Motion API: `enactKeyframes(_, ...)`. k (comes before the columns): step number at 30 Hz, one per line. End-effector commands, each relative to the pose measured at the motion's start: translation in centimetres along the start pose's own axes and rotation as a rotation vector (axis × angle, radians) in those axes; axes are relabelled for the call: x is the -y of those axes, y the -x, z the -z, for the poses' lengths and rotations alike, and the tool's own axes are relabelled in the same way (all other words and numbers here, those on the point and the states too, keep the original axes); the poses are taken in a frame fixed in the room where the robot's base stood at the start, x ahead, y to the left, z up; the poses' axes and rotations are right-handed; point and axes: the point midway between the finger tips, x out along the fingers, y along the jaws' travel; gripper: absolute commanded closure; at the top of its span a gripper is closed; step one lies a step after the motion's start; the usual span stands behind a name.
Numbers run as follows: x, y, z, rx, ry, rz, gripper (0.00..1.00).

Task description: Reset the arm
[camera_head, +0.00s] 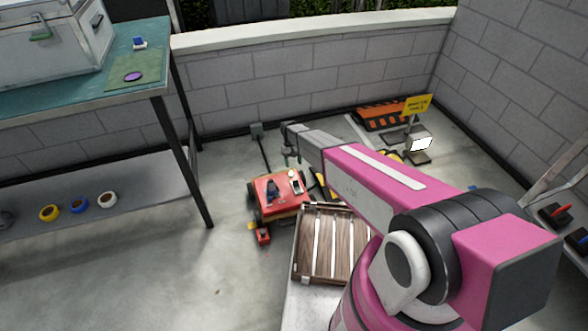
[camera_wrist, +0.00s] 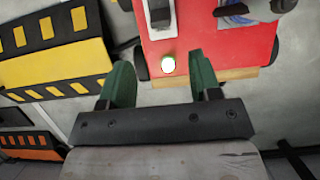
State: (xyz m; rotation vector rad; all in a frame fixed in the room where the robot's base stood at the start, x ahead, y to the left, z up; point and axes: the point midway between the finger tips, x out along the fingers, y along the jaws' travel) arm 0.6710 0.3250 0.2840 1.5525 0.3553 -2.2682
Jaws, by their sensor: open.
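My pink arm reaches out over the floor in the head view, and my gripper (camera_head: 290,158) is at its far end, close to the red toy truck (camera_head: 283,187). In the wrist view my gripper (camera_wrist: 160,85) shows two green fingers spread apart with nothing between them. The red truck (camera_wrist: 208,30) lies just beyond the fingertips there, with a lit round lamp on it. The fingers' exact distance from the truck cannot be told.
A slatted wooden crate (camera_head: 330,245) lies in front of the truck. A workbench (camera_head: 100,92) stands at left with a shelf of tape rolls (camera_head: 80,205) below. An orange barrier (camera_head: 385,112) and yellow sign (camera_head: 417,104) stand at the back. Floor at front left is clear.

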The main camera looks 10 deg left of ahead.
Motion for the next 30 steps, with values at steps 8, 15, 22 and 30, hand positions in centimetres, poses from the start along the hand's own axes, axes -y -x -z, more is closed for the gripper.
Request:
enactKeyframes(8, 0.0, 0.3, 0.0, 0.001, 0.0, 0.0, 0.43)
enactKeyframes(15, 0.0, 0.3, 0.0, 0.001, 0.0, 0.0, 0.43)
enactKeyframes(22, -2.1, 1.8, -2.8, -0.022, -0.028, 0.01, 0.43)
enactKeyframes(30, -9.8, 7.3, -13.5, -0.125, -0.146, 0.044, 0.43)
